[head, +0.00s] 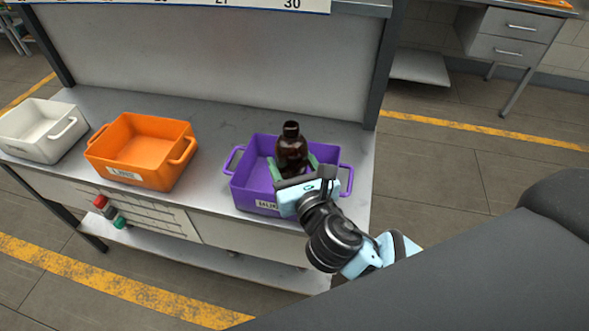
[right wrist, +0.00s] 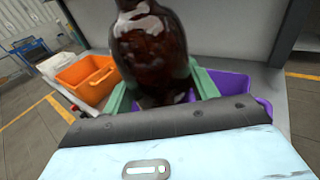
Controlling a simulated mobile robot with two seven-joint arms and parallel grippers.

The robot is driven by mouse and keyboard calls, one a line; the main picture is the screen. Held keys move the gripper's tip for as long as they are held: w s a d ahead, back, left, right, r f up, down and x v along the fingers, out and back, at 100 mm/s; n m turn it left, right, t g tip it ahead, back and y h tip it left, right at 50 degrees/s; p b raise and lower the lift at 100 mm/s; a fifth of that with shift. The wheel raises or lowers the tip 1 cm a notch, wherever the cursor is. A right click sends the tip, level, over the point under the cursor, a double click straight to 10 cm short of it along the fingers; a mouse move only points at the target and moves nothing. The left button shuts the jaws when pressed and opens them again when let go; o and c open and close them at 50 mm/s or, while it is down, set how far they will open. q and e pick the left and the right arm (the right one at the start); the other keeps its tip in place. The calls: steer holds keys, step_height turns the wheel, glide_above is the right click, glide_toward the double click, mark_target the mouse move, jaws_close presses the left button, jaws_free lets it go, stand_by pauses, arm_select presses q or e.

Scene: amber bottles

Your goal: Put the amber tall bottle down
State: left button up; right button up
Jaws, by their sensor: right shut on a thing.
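The amber tall bottle (head: 291,150) is dark brown with a black cap and stands about upright over the purple crate (head: 243,187). My right gripper (head: 294,166) is shut on the bottle, with its green fingers on either side of the lower body. In the right wrist view the bottle (right wrist: 150,45) fills the upper middle, between the green fingers (right wrist: 160,92), and its top is cut off. The purple crate (right wrist: 232,85) shows behind it. The bottle's base is hidden, so I cannot tell if it touches the crate floor. My left gripper is not in view.
An orange crate (head: 128,176) and a white crate (head: 25,150) stand on the grey bench (head: 215,125) to the left. A grey back panel (head: 200,50) rises behind. Bare bench lies between the orange and purple crates.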

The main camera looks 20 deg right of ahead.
mark_target(295, 174)
steer(key=shift+w+d, duration=0.3)
step_height(295, 174, down, 4)
steer(key=shift+w+d+r+b, duration=0.1)
steer(key=shift+d+r+b, duration=0.05)
steer(key=shift+b, duration=0.35)
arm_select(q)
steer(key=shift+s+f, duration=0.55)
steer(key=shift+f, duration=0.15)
arm_select(e)
steer(key=shift+r, duration=0.1)
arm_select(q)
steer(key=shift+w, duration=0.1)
arm_select(e)
steer(key=shift+f, duration=0.4)
steer(key=shift+f, duration=0.1)
steer(key=o, duration=1.1)
